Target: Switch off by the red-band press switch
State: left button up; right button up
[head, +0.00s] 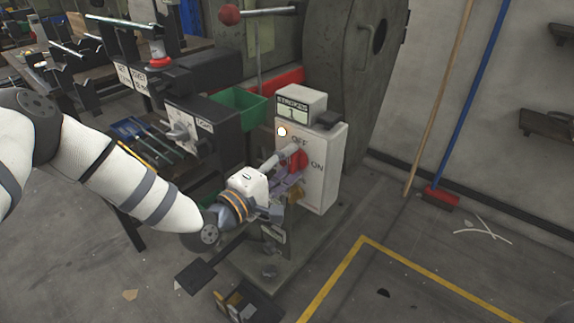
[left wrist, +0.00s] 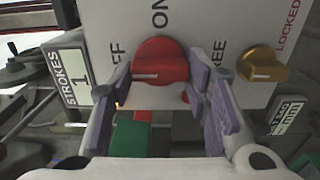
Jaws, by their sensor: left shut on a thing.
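The red rotary switch (head: 298,157) sits on the front of a pale grey box (head: 325,178) marked OFF and ON. In the left wrist view the red switch (left wrist: 160,62) lies between the two purple-padded fingers of my left gripper (left wrist: 168,80), which is shut on it. Its white mark points left, toward the partly hidden OFF label; ON stands above it. In the head view my left gripper (head: 291,178) reaches the box from the left and partly covers the switch. My right gripper is out of view.
A gold knob (left wrist: 262,64) between FREE and LOCKED is beside the red switch. A counter (head: 301,105) reading STROKES 1 tops the box, with a glowing lamp (head: 281,131) below. A neighbouring press (head: 200,130) and green bin (head: 238,107) stand left.

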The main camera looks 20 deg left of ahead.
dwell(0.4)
pick_arm(q)
jog(key=o, duration=1.2)
jog(key=shift+c, duration=0.2)
jog(key=shift+s, duration=0.1)
jog(key=v, duration=1.2)
